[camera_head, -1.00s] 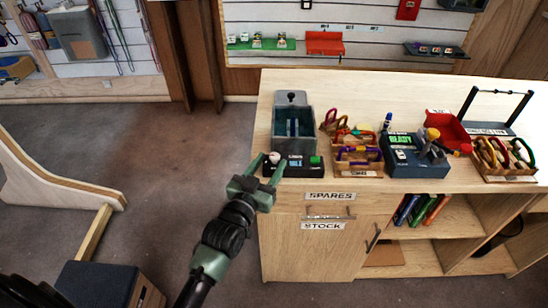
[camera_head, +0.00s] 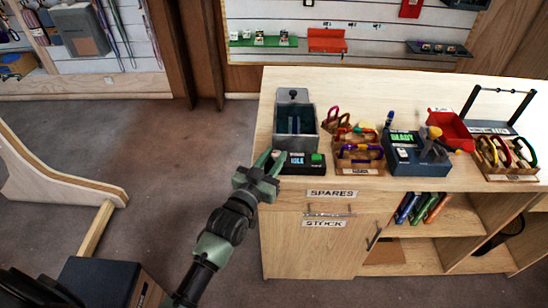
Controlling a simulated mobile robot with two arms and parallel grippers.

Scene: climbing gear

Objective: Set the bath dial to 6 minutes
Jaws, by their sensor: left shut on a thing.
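The bath (camera_head: 295,114) is a grey open box at the back left of the wooden counter. In front of it is its dark control box (camera_head: 303,168), with a small lit display (camera_head: 297,160) too small to read surely and a green button (camera_head: 316,158). My left gripper (camera_head: 270,160) reaches the left end of this box. Its green fingers are shut around the dial there, and they now hide the dial's pale knob. My right gripper is not in view.
Right of the bath stand a wooden tray of carabiners (camera_head: 358,160), a blue device with a green screen (camera_head: 415,157), a red bin (camera_head: 452,130) and another carabiner tray (camera_head: 507,155).

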